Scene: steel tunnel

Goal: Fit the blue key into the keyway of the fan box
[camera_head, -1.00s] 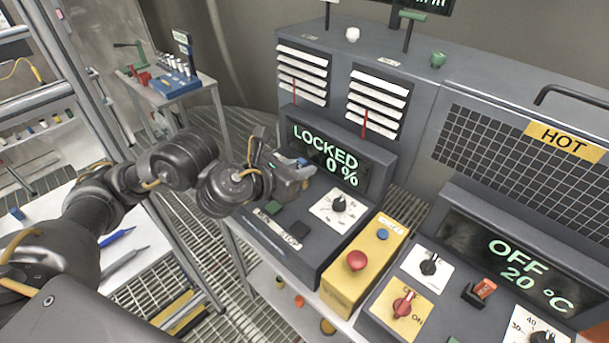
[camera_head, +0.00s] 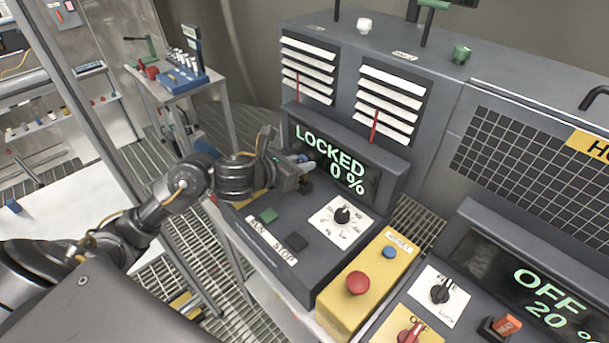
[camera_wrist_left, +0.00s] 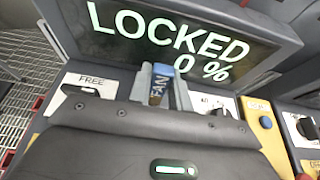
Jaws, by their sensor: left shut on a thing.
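The fan box (camera_head: 325,250) is a dark grey console whose display (camera_head: 345,168) reads LOCKED 0 %. My left gripper (camera_head: 303,168) is over the back left of its panel, close in front of the display. It is shut on the blue key (camera_wrist_left: 161,72), which shows a blue top and the word FAN between the two grey fingers in the left wrist view. The keyway is hidden by the gripper, so I cannot tell whether the key touches it. A FREE label (camera_wrist_left: 91,82) shows left of the fingers. My right gripper is not in view.
The panel has a green button (camera_head: 267,215), a black button (camera_head: 294,242) and a dial (camera_head: 342,215). A yellow box with a red stop button (camera_head: 357,283) stands to the right, then another console reading OFF. A small tool table (camera_head: 170,90) is at the back left.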

